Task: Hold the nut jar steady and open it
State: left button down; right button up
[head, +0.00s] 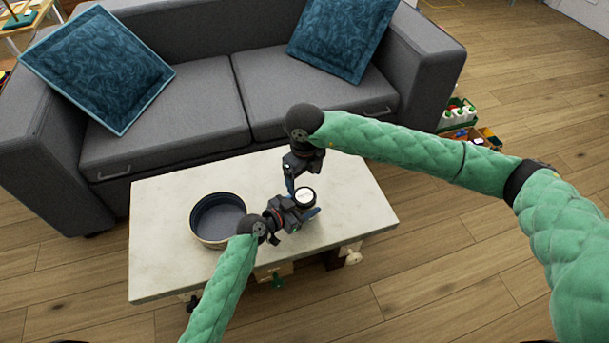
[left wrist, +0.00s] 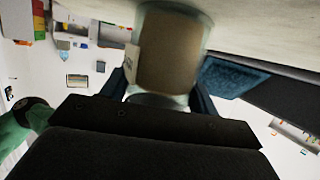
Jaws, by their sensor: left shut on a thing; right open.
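The nut jar (head: 306,197) stands at the right part of the pale table, its white top facing up. In the left wrist view it is a clear jar (left wrist: 170,55) with brown contents, between the two fingers. My left gripper (head: 306,211) is shut on the jar from the left and front. My right gripper (head: 303,183) is open and points down just behind and above the jar's top. I cannot tell whether its fingers touch the jar.
A round dark-lined container (head: 217,218) stands on the table (head: 165,270) left of the jar. A grey sofa (head: 190,105) with blue cushions (head: 97,70) is behind the table.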

aim_at(305, 195)
jog(key=m, duration=0.5)
jog(key=shift+m, duration=0.4)
jog(key=m, duration=1.2)
jog(key=shift+f+m, duration=0.1)
jog(key=shift+m, duration=0.3)
jog(key=shift+f, duration=3.9)
jog(key=shift+c, duration=0.2)
jog(key=c, duration=1)
jog(key=shift+o, duration=0.2)
jog(key=n, duration=1)
